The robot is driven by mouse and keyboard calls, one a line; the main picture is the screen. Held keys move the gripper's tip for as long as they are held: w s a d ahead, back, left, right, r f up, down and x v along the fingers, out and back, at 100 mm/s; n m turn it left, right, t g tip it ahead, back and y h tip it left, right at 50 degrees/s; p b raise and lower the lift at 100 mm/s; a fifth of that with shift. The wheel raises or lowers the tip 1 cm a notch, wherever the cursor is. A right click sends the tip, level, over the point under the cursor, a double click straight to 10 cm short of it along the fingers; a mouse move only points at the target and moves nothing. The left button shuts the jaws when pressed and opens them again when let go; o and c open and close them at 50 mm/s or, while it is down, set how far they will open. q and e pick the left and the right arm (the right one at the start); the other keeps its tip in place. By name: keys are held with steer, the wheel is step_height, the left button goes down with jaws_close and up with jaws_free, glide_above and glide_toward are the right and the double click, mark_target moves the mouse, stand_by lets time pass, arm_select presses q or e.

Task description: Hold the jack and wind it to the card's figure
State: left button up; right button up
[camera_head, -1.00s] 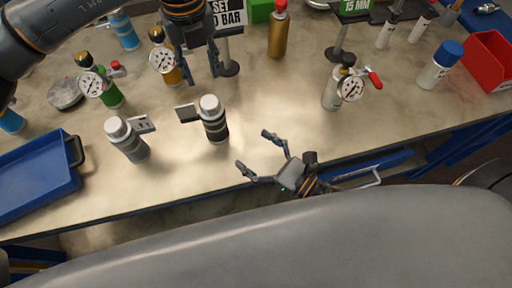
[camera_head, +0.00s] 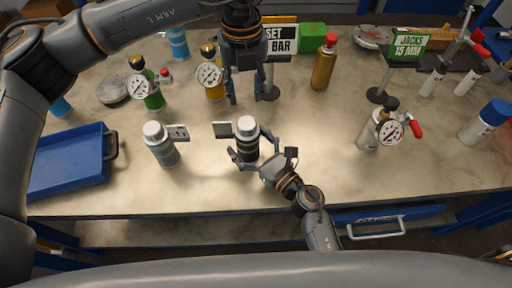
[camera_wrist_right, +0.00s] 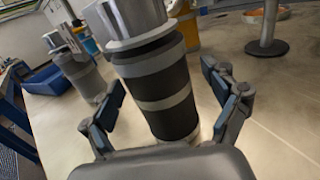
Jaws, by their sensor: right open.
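A dark jack (camera_head: 248,151) with pale bands and a white top stands upright on the bench, a small plate beside it. It fills the middle of the right wrist view (camera_wrist_right: 165,90). My right gripper (camera_head: 252,147) is open, its fingers on either side of the jack's body; in the wrist view gaps show between fingers and jack. My left gripper (camera_head: 248,95) is open and empty, pointing down just above and behind the jack's top in the picture. A similar grey jack (camera_head: 163,150) stands to the left. The green card (camera_head: 409,46) reads "JACKS 15 MM".
A "SET BAR" card (camera_head: 282,40) is partly hidden by my left arm. Gauged bottles, green (camera_head: 154,98), orange (camera_head: 215,92) and grey (camera_head: 367,137), stand around. A blue tray (camera_head: 66,185) is at left. The bench between the jack and the grey bottle is clear.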

jaws_close()
stand_by(0.5)
stand_by(0.8)
